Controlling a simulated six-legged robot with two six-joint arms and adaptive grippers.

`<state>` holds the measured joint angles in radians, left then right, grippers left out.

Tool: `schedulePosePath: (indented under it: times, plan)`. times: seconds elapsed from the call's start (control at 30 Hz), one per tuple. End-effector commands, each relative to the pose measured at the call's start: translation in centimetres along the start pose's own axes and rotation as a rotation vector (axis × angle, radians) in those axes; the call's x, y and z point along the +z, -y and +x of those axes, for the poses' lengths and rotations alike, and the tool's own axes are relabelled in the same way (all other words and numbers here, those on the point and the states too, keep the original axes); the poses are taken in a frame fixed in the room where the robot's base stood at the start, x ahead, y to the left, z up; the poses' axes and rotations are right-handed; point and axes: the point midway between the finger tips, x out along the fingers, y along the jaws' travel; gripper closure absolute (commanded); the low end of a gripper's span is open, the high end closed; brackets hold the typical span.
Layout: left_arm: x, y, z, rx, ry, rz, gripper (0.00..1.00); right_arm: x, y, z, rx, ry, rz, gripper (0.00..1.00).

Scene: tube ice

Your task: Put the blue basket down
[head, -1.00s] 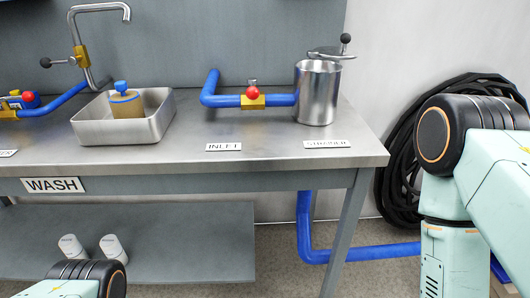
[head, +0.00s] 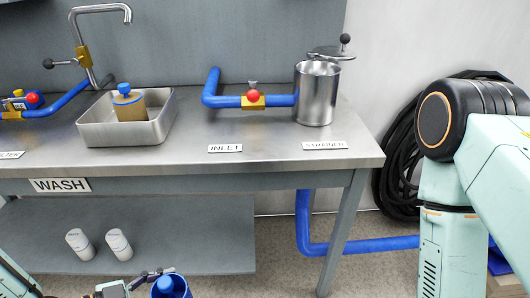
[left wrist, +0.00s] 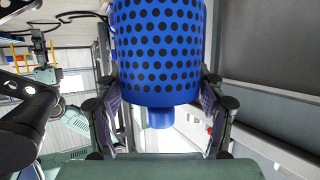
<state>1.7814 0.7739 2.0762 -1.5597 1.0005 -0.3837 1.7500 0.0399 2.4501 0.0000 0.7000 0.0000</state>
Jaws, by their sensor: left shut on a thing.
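The blue basket (left wrist: 160,60), a cylinder with dark holes and a narrow stub, is between the fingers of my left gripper (left wrist: 160,115) in the left wrist view, and the gripper is shut on it. In the head view the basket (head: 170,288) shows at the bottom edge, cut off by the frame, in front of the table and below its top. The left gripper (head: 148,283) is beside it there, partly out of frame. My right arm shows at the right, but its gripper is out of view.
The steel table (head: 270,172) has free room at its front between the tray and the strainer. A metal tray (head: 125,133) holds a tan blue-capped filter. A metal canister (head: 316,95) with its lid swung aside, and a blue inlet pipe (head: 228,101), stand behind. Two white bottles (head: 80,244) are on the lower shelf.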

Motion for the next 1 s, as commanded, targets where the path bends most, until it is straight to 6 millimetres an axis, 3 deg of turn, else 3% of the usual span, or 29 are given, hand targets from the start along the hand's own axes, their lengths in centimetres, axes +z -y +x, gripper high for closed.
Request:
schedulePosePath:
  times: [0.03, 0.1, 0.37, 0.5, 0.7, 1.0]
  plan:
    - [-2.0, 0.2, -0.2, 0.003, -0.008, 0.005, 0.64, 0.0, 0.0, -0.3, 0.000, 0.000, 0.000, 0.60]
    - [-3.9, 0.2, -0.4, 0.011, -0.007, 0.008, 0.64, 0.0, 0.0, -0.6, 0.000, 0.000, 0.000, 0.60]
    - [-11.1, 1.4, -1.0, -0.002, -0.007, 0.004, 0.64, 0.0, 0.0, -1.5, 0.000, 0.000, 0.000, 0.60]
    - [-14.2, 3.0, -1.4, -0.031, -0.005, -0.008, 0.64, 0.0, 0.0, -1.9, 0.000, 0.000, 0.000, 0.60]
    - [-16.8, 4.5, -1.9, -0.049, -0.001, -0.019, 0.64, 0.0, 0.0, -2.2, 0.000, 0.000, 0.000, 0.60]
    - [-17.4, 4.8, -1.9, -0.048, 0.002, -0.022, 0.64, 0.0, 0.0, -2.2, 0.000, 0.000, 0.000, 0.60]
